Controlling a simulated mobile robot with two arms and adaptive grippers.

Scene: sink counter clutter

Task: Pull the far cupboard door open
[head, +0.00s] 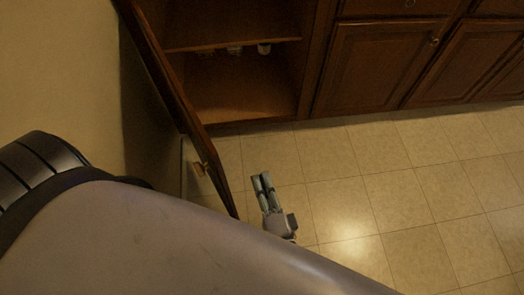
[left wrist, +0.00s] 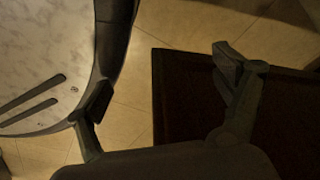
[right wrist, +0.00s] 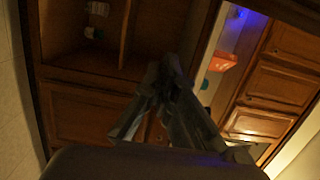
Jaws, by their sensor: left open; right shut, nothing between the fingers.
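The far cupboard door (head: 172,85) is dark wood and stands swung wide open at the left of the cupboard in the head view, near the beige wall. The open cupboard (head: 235,85) shows a shelf and a few small items inside. My right gripper (head: 263,185) is shut and empty, over the floor just right of the door's free edge and apart from it. It also shows shut in the right wrist view (right wrist: 168,75). My left gripper (left wrist: 165,85) is open and empty in the left wrist view, outside the head view.
Closed wooden cupboard doors (head: 375,65) line the right of the open cupboard. Tiled floor (head: 370,190) in front is clear. In the right wrist view, an orange-red item (right wrist: 222,61) sits beyond the gripper. A dark panel (left wrist: 280,115) lies below my left gripper.

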